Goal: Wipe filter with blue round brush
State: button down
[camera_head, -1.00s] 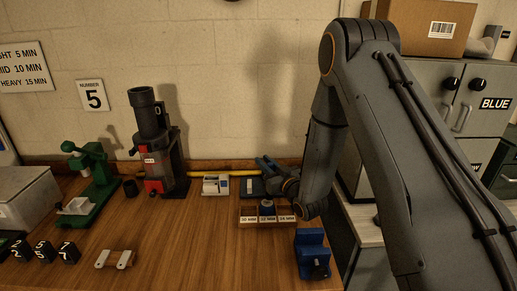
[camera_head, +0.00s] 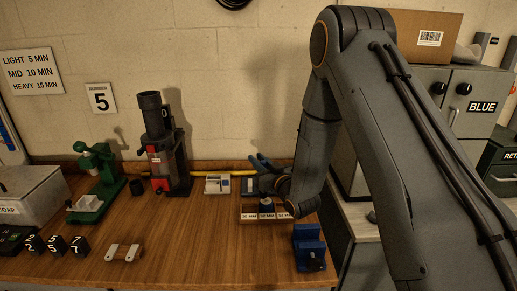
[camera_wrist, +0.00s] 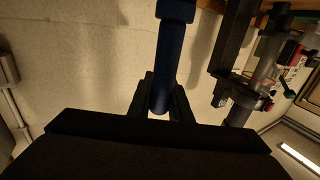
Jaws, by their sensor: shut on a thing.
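My gripper (camera_head: 265,165) is above the back of the bench, near the wall. In the wrist view my gripper (camera_wrist: 162,98) is shut on a dark blue round handle (camera_wrist: 174,50), which fits the blue round brush. In the head view the brush cannot be made out clearly from the gripper. I cannot pick out the filter with certainty in either view.
A blue vise-like fixture (camera_head: 309,254) stands at right front. A black-and-red machine (camera_head: 163,160), a green press (camera_head: 97,180) and a white part (camera_head: 123,252) are left. The middle bench (camera_head: 190,240) is clear.

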jog(key=shift+d+r+p, duration=0.1)
jog(key=shift+r+p, duration=0.8)
jog(key=shift+r, duration=1.1)
